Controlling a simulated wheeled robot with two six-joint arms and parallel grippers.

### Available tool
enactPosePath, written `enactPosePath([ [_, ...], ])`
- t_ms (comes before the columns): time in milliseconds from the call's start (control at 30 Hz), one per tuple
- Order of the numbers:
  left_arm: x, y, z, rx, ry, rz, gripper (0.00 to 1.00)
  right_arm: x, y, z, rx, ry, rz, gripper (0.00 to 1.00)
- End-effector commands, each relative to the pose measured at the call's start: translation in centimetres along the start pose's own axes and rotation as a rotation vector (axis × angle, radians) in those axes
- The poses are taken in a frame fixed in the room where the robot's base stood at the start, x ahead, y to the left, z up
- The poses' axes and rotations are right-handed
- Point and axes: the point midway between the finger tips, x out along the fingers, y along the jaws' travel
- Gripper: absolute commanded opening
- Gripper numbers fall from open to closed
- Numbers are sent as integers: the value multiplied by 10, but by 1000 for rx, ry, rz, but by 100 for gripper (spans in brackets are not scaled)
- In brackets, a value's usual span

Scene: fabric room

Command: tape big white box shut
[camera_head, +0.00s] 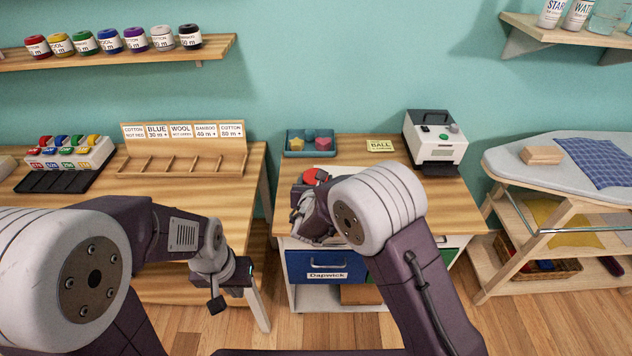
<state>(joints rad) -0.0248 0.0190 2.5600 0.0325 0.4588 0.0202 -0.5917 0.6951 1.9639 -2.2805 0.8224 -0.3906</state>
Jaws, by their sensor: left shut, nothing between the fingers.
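I cannot make out a big white box for certain. A flat pale surface (348,171) shows on the middle table, mostly hidden behind my right arm. A red round thing (314,177) shows next to that arm, and I cannot tell what it is. My left gripper (217,301) is shut and empty. It hangs in front of the left table's right front edge, apart from the things on the tables. My right arm reaches over the middle table. Its fingers do not show behind the arm links. No tape can be told apart.
The middle table (458,205) holds a teal tray (295,152), a yellow card (380,146) and a white machine (436,143). An ironing board (510,158) is at right.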

Motion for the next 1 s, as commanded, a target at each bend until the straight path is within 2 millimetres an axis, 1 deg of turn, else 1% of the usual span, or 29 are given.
enactPosePath([
  [733, 8, 0, 1, 0, 0, 0, 0, 0, 0, -2, -1, 3, 1, 13],
  [1000, 8, 0, 1, 0, 0, 0, 0, 0, 0, -1, -1, 3, 0, 13],
])
